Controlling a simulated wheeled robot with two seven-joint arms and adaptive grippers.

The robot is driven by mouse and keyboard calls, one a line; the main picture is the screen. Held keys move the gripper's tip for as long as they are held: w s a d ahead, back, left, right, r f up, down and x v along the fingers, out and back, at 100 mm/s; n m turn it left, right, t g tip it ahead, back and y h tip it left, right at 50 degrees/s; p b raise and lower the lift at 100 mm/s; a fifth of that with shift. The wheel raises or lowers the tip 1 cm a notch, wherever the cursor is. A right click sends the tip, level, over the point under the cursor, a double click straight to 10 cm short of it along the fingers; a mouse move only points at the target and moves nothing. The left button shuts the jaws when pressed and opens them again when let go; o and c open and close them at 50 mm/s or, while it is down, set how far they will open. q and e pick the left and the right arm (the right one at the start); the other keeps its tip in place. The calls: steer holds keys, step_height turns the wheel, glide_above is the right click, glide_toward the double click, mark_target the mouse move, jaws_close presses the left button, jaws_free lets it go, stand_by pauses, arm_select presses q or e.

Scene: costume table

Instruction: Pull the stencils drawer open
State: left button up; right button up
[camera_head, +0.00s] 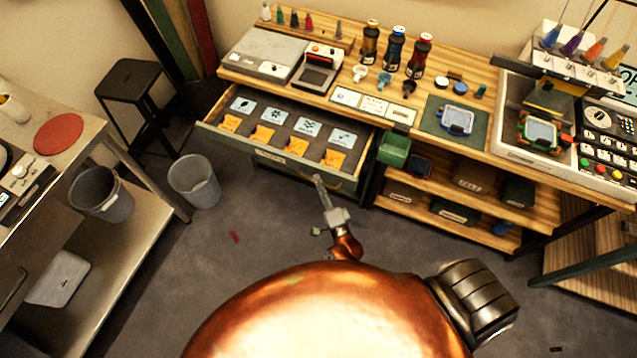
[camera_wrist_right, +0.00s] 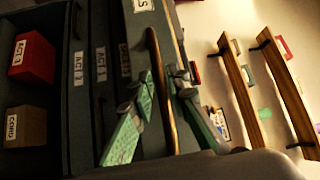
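The stencils drawer (camera_head: 262,152) stands pulled out from under the wooden worktop. Blue and orange stencil cards lie in rows inside it. My right gripper (camera_head: 321,186) is at the right part of the drawer's front. In the right wrist view the drawer's long bar handle (camera_wrist_right: 161,85) runs between the two green-padded fingers of my right gripper (camera_wrist_right: 162,92). The fingers stand apart, one on each side of the bar, with gaps visible. A label ending in "LS" shows on the drawer front (camera_wrist_right: 143,5). My left gripper is not in view.
Bottles (camera_head: 396,48) and small tools stand on the worktop (camera_head: 345,75). Grey waste bins (camera_head: 195,182) and a black stool (camera_head: 135,85) stand to the left. Floor before the drawer is mostly clear.

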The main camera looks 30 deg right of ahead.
steer(key=shift+s, duration=0.1)
steer(key=s+f, duration=0.1)
steer(key=s, duration=1)
steer(key=shift+s+a+f, duration=0.25)
steer(key=shift+s+a, duration=0.1)
steer(key=shift+a, duration=0.1)
steer(key=s+d+f+n+g+y, duration=0.1)
steer(key=s+f+n+g, duration=0.3)
steer(key=f, duration=0.6)
steer(key=s+f+n+g+y+p, duration=0.1)
steer(key=s+f+n+g, duration=0.3)
steer(key=f, duration=0.7)
steer(key=s+d+f+n+g+y, duration=0.15)
steer(key=s+f+n, duration=0.35)
steer(key=f, duration=0.5)
steer(key=s+d+f+n+g, duration=0.2)
steer(key=s+f+g, duration=0.1)
steer(key=s, duration=0.7)
steer(key=s+d+f+n+g+h, duration=0.1)
steer(key=s+d+f+n+g, duration=0.1)
steer(key=s+f, duration=0.3)
steer(key=s+d+f+n+g+h+p, duration=0.1)
steer(key=s+f+g, duration=0.3)
steer(key=s, duration=1)
steer(key=shift+s+d+f+n+g, duration=0.4)
steer(key=shift+d+f, duration=0.15)
steer(key=shift+d, duration=0.35)
